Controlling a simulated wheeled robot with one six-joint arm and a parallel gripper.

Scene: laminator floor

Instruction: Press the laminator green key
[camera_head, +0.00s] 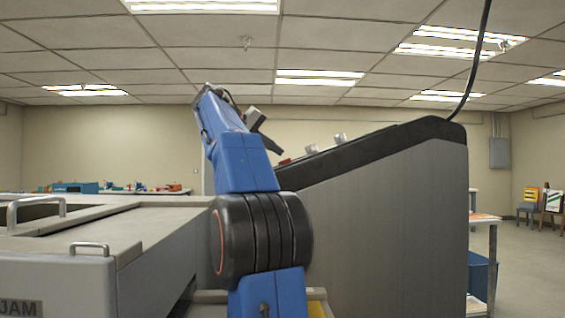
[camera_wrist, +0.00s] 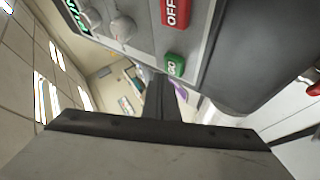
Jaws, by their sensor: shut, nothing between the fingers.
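The laminator (camera_head: 400,200) is a large grey machine with a dark sloping top, to the right of my blue arm. In the wrist view its control panel carries a green key (camera_wrist: 175,65) marked "GO". My gripper (camera_wrist: 158,82) is shut and empty; its dark fingers point toward the panel's edge, just left of and below the green key in the picture, with no contact visible. In the head view my gripper (camera_head: 276,148) is beside the low end of the sloping panel. The green key cannot be made out there.
Two knobs (camera_wrist: 122,28) and a green-lit display (camera_wrist: 76,14) are farther along the panel. A grey cabinet with handles (camera_head: 90,245) stands at left. A black cable (camera_head: 478,50) hangs above the laminator.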

